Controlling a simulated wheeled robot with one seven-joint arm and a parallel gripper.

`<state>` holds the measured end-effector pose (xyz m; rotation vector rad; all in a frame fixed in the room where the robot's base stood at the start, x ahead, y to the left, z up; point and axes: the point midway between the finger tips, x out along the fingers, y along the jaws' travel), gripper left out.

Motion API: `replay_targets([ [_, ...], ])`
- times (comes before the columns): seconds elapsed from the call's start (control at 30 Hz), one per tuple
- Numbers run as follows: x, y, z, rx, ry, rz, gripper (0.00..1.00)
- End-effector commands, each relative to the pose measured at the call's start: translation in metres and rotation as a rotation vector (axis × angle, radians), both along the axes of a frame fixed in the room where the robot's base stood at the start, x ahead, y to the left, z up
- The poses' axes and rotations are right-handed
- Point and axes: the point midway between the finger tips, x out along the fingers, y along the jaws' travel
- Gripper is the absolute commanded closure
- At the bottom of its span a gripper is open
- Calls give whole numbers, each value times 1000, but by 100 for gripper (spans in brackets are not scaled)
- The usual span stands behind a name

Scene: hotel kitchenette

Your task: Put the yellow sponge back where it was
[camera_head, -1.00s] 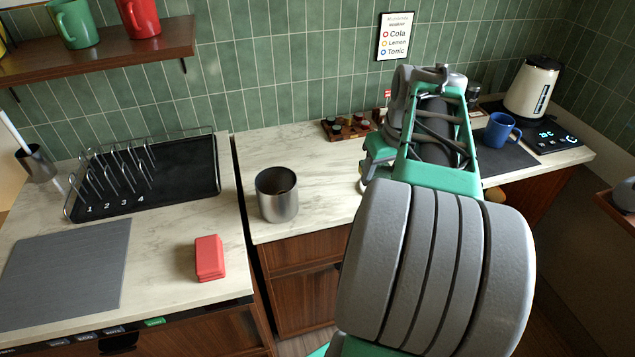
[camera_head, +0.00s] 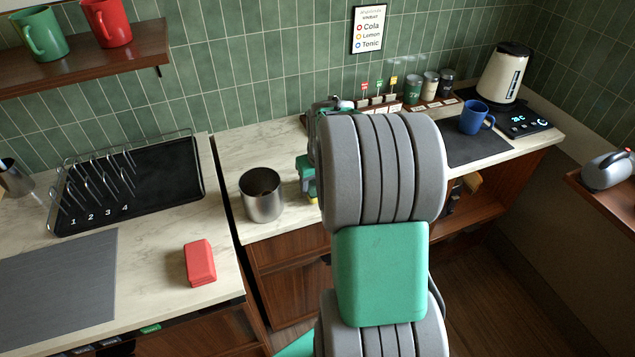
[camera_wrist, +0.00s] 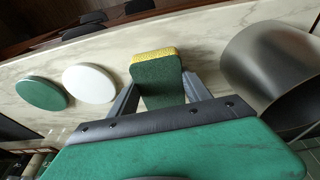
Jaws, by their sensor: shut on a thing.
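The sponge (camera_wrist: 156,75), with a yellow layer and a dark green scouring layer, is between the two fingers of my gripper (camera_wrist: 158,92) in the wrist view. The gripper is shut on it. In the head view my gripper (camera_head: 308,184) is just right of the steel canister, mostly hidden by my arm; only a small yellow bit of the sponge (camera_head: 313,200) shows. The sponge is over or on the marble counter; I cannot tell whether it touches. A red block (camera_head: 199,262) lies on the left counter.
The open steel canister (camera_head: 261,197) stands close beside the gripper; it also shows in the wrist view (camera_wrist: 262,62). A green disc (camera_wrist: 41,93) and a white disc (camera_wrist: 89,83) lie on the counter. A black rack tray (camera_head: 170,170) is left, a blue mug (camera_head: 474,118) right.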

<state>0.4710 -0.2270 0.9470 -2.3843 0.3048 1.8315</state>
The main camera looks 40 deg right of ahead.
Motion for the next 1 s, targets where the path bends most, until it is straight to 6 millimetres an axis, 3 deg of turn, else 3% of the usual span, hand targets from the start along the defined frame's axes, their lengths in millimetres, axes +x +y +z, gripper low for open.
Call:
replay_targets([
  [0.4,0,-1,-14,-1,-2,-1,100],
  [0.43,0,-2,-12,-1,-3,-1,42],
  [0.7,0,-1,-12,-1,-3,-1,22],
  [1.0,0,-2,-5,-2,-5,-1,22],
])
